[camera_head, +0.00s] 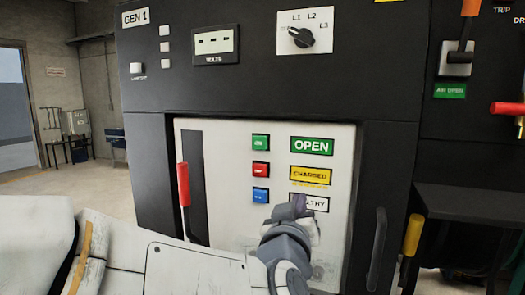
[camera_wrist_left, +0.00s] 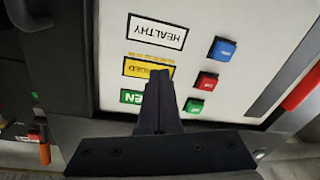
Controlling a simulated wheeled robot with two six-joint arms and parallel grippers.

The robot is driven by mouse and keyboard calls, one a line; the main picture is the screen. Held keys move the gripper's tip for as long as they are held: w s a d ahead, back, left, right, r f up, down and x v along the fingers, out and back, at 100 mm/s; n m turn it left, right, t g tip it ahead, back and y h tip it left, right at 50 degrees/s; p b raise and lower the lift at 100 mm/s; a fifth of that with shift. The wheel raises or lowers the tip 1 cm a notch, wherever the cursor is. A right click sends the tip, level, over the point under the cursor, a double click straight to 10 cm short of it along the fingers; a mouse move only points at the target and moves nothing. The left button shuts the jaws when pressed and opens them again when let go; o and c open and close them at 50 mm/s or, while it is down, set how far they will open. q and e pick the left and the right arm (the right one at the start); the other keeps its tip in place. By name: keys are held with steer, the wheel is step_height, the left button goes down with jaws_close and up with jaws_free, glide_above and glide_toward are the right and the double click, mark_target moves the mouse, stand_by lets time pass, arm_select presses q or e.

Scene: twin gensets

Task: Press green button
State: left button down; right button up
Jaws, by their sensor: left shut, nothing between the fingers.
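The green button (camera_head: 260,141) is the top one of three on a light grey panel (camera_head: 228,219). Below it are a red button (camera_head: 260,170) and a blue button (camera_head: 260,195). My left gripper (camera_head: 298,206) is shut and empty, in front of the HEALTHY label, lower and to the right of the green button. In the left wrist view the panel appears upside down, and the shut fingers (camera_wrist_left: 158,76) point over the yellow label, beside the green button (camera_wrist_left: 194,105). I cannot tell whether the fingertips touch the panel. My right gripper is not in view.
A red-handled lever (camera_head: 184,184) is at the panel's left. Green OPEN (camera_head: 312,146) and yellow CHARGED (camera_head: 310,174) labels are right of the buttons. A dark door handle (camera_head: 377,248) stands farther right. Above are a volts meter (camera_head: 214,44) and a rotary selector (camera_head: 302,38).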

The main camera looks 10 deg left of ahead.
mark_target(260, 143)
arm_select(q)
steer(key=s+a+r+n+y, duration=0.3)
steer(key=a+r+n+y, duration=0.5)
steer(key=a+y, duration=0.3)
steer(key=shift+r+n+t+y+p, duration=0.25)
steer(key=shift+n+t+y+p, duration=0.3)
steer(key=shift+y, duration=0.35)
steer(key=shift+a, duration=0.1)
steer(key=shift+w+d+p, duration=0.2)
steer(key=shift+w+d, duration=0.2)
steer(key=shift+w, duration=1.05)
steer(key=shift+w+d+p, duration=0.25)
steer(key=shift+w+d, duration=0.1)
steer(key=shift+w, duration=1.05)
steer(key=shift+w+d+p, duration=0.2)
steer(key=shift+w+d, duration=0.2)
steer(key=shift+w, duration=1.05)
steer(key=shift+w, duration=0.1)
steer(key=shift+w+d, duration=0.1)
steer(key=shift+w, duration=0.2)
